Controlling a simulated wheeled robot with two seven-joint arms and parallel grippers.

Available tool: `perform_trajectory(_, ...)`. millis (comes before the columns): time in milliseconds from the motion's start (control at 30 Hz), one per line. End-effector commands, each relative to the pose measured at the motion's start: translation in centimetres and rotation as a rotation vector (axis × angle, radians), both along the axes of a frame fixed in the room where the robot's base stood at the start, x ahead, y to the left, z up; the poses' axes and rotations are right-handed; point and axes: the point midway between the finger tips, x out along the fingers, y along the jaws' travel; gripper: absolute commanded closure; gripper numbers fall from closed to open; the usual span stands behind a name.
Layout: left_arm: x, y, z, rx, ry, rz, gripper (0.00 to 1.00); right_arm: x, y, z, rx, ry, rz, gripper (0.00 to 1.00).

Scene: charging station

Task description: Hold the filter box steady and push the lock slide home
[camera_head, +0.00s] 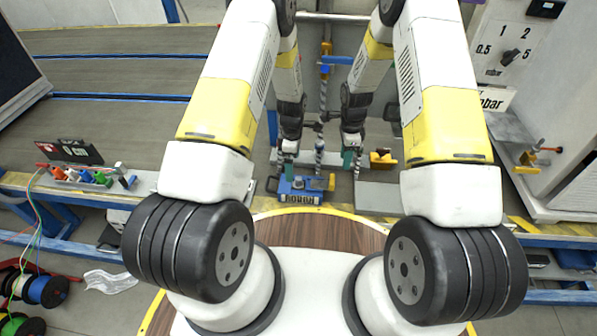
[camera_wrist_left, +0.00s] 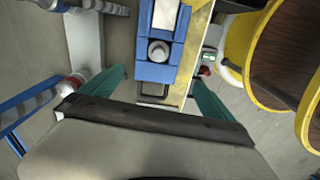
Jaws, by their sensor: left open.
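The blue filter box (camera_head: 298,197), with a lettered front, sits low in the middle of the head view. The left wrist view shows a blue body (camera_wrist_left: 150,72) with a round grey knob (camera_wrist_left: 158,50) and a yellow strip (camera_wrist_left: 196,45) along its right side. My left gripper (camera_head: 284,163) is over the box's left end; its green fingers are apart in the wrist view (camera_wrist_left: 160,80), either side of the blue part's near end. Contact is unclear. My right gripper (camera_head: 352,160) is right of the box, apart from it; its finger gap is unclear. I cannot single out the lock slide.
A yellow part (camera_head: 383,158) lies right of my right gripper. A row of coloured pieces (camera_head: 90,177) is at the left edge of the bench. A control panel (camera_head: 505,45) with a dial stands at the upper right. A grey plate (camera_head: 378,195) lies right of the box.

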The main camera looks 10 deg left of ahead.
Motion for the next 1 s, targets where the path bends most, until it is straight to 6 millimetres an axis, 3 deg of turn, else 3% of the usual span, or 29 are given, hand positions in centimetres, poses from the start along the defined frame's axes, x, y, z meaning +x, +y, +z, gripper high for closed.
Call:
perform_trajectory(100,0.3,-1.2,-3.0,-0.002,-0.004,0.037,0.00,0.0,0.0,0.0,0.000,0.000,0.000,0.64)
perform_trajectory(367,0.4,-2.1,-5.8,-0.008,-0.010,0.067,0.00,0.0,0.0,0.0,0.000,0.000,0.000,0.64)
perform_trajectory(700,0.4,-2.0,-10.8,-0.007,-0.010,0.067,0.00,0.0,0.0,0.0,0.000,0.000,0.000,0.64)
perform_trajectory(1000,0.5,-2.1,-12.6,-0.008,-0.012,0.066,0.00,0.0,0.0,0.0,0.000,0.000,0.000,0.64)
